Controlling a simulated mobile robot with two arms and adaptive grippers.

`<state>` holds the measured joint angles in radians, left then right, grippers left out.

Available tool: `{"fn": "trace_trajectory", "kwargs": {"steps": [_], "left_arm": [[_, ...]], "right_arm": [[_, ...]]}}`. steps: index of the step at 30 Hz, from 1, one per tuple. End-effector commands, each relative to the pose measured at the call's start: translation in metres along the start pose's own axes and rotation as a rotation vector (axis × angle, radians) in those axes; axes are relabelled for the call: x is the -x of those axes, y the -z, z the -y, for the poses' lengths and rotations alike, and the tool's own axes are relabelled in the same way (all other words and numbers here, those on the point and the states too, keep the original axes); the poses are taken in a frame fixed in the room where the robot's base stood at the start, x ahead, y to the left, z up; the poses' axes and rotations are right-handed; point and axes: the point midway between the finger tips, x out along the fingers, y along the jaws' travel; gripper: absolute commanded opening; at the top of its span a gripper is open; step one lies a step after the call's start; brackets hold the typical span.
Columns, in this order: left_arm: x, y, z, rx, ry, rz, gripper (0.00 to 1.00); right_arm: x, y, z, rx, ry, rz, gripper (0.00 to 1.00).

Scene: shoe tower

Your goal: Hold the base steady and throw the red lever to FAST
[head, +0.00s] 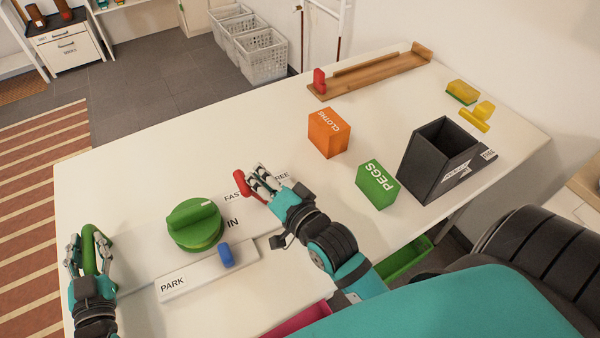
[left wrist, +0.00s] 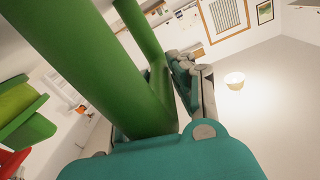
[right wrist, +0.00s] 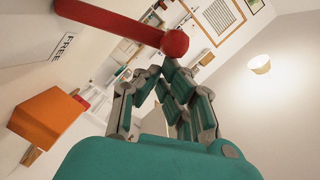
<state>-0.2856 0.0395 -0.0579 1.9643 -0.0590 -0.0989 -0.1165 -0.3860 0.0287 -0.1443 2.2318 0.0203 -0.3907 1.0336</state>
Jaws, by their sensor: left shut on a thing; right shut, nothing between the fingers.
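The red lever (head: 242,184) stands at the far right of the white base (head: 140,262), between the FAST label (head: 233,197) and the FREE label (head: 281,176). Its round knob shows large in the right wrist view (right wrist: 174,43). My right gripper (head: 262,180) is shut and empty, its fingertips close beside the lever on the FREE side; I cannot tell whether they touch it. My left gripper (head: 87,247) is shut on the green handle (head: 90,252) at the base's left end; the handle also fills much of the left wrist view (left wrist: 95,60).
A green dial (head: 195,225) and a blue slider knob (head: 227,254) by the PARK label sit between my grippers. An orange CLOTHS box (head: 327,134), a green PEGS box (head: 376,184) and a dark bin (head: 431,165) stand right. The table's back left is clear.

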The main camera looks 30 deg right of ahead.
Motion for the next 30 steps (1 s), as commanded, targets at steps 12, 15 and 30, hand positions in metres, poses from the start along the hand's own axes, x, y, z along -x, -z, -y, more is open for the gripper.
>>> {"fn": "trace_trajectory", "kwargs": {"steps": [12, 15, 30], "left_arm": [[0.002, -0.010, -0.004, 0.004, -0.008, 0.025, 0.00], [0.002, -0.010, -0.004, 0.003, -0.008, 0.025, 0.00], [0.002, -0.010, -0.004, 0.003, -0.008, 0.025, 0.00]], "right_arm": [[-0.001, -0.007, 0.001, 0.045, -0.015, 0.005, 0.00], [-0.001, -0.007, 0.000, 0.044, -0.015, 0.006, 0.00], [0.039, -0.007, 0.000, 0.043, -0.017, 0.006, 0.00]]}}
